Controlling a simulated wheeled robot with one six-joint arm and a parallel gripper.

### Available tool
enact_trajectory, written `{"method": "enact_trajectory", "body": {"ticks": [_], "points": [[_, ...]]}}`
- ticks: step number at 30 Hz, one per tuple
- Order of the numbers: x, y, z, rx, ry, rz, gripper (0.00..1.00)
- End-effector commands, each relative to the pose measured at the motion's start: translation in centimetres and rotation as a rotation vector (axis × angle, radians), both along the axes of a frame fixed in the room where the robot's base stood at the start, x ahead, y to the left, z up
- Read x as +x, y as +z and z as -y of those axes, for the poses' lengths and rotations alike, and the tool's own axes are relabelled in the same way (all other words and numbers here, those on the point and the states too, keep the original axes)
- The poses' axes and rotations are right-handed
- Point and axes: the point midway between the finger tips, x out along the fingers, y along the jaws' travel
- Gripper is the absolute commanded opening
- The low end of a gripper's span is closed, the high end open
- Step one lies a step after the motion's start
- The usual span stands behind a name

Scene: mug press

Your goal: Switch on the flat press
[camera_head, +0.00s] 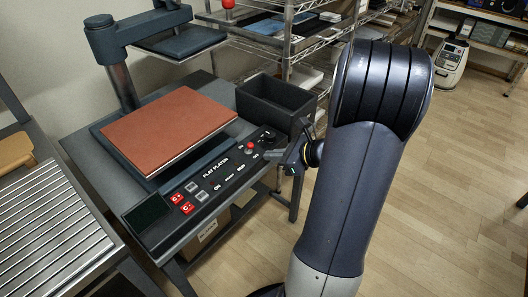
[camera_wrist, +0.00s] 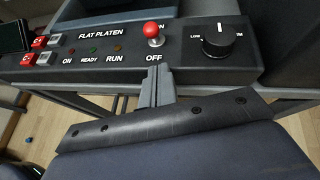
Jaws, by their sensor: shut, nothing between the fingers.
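The flat press stands on a dark table, its control panel (camera_head: 210,178) along the front edge and marked FLAT PLATEN. A toggle with a red ball (camera_wrist: 151,29) rises from the panel between an ON label above and an OFF label below; it also shows in the head view (camera_head: 250,146). I cannot tell which way it is set. My gripper (camera_wrist: 154,80) is shut and empty, just in front of the panel below OFF, apart from the ball. In the head view my gripper (camera_head: 275,155) is at the panel's right end.
A black dial (camera_wrist: 218,40) sits right of the toggle. Small ON, READY and RUN lamps (camera_wrist: 93,50) and red buttons (camera_wrist: 27,60) lie left. A red-brown platen (camera_head: 172,125) lies behind the panel. An open black bin (camera_head: 275,100) stands behind the panel's right end.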

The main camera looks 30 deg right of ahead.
Motion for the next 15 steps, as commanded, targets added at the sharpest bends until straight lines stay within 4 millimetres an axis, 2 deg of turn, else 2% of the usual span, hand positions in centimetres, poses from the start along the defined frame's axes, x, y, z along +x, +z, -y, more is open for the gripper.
{"method": "enact_trajectory", "body": {"ticks": [6,15], "points": [[1.9,0.9,-1.4,-0.003,0.002,0.003,0.0],[2.4,1.2,-1.7,-0.002,-0.002,0.003,0.0]]}}
